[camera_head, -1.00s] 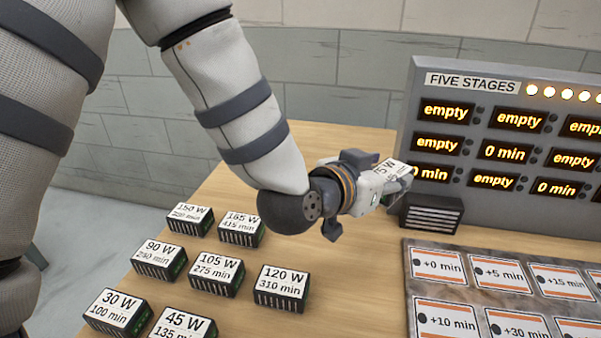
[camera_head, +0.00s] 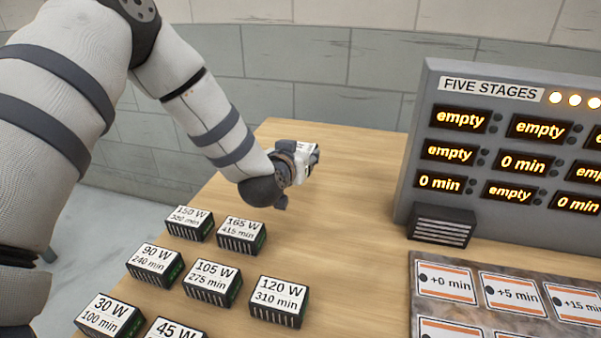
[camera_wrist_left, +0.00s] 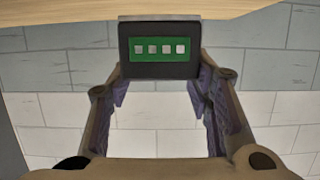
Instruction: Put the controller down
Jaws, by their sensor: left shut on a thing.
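My left gripper (camera_head: 304,160) is above the back left part of the wooden table, seen from behind and small. In the left wrist view the left gripper (camera_wrist_left: 160,82) is shut on the controller (camera_wrist_left: 160,68), a dark block with a green face and a row of pale square contacts. The fingertips press on its two sides. In the head view the controller is mostly hidden by the gripper, and its label cannot be read. I cannot tell how high it is above the table. My right gripper is not in view.
Several labelled controllers, such as the 165 W block (camera_head: 240,234) and the 120 W block (camera_head: 278,302), stand in rows at front left. The FIVE STAGES panel (camera_head: 490,93), a dark vented block (camera_head: 441,225) and a card board (camera_head: 413,300) are at right. The table middle (camera_head: 345,225) is clear.

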